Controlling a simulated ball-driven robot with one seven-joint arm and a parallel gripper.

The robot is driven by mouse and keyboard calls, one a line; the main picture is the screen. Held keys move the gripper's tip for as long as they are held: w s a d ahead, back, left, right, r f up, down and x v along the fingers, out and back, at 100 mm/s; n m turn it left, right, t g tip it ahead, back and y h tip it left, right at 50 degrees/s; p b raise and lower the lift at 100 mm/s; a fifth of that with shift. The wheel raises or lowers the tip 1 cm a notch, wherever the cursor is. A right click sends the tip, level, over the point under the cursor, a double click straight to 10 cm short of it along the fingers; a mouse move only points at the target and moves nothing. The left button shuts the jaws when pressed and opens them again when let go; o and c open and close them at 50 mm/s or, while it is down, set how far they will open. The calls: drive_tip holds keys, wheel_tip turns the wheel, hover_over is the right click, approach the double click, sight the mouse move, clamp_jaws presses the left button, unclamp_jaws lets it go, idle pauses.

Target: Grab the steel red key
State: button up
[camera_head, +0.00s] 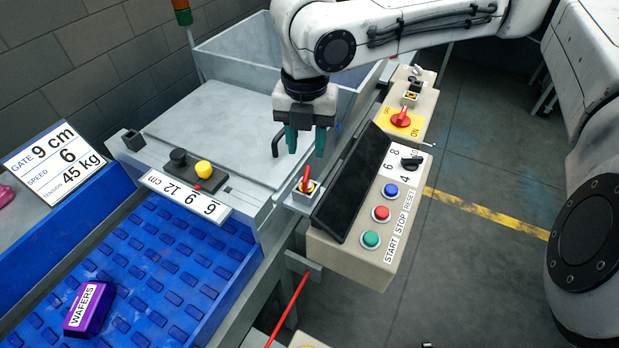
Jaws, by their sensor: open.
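A small upright red key-like handle (306,178) stands in a yellow-and-dark socket on a small grey bracket (297,200), beside the black screen of the control box. I take it to be the red key; its steel part cannot be made out. My gripper (306,144) has two green fingers pointing down. It is open and empty, and appears above the red handle in the picture, with a visible gap between them. The exact depth between them cannot be told.
A control box (345,258) with buttons and a dial stands right of the handle. A red rotary switch (402,118) sits on a yellow plate behind it. A blue conveyor (160,262) carries a purple wafers pack (90,307). A grey bin (235,50) stands at the back.

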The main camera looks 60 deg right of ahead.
sight(306, 173)
wheel_tip(306, 173, down, 10)
drive_tip(key=shift+w+d+r, duration=0.1)
idle(0.4)
clamp_jaws()
idle(0.3)
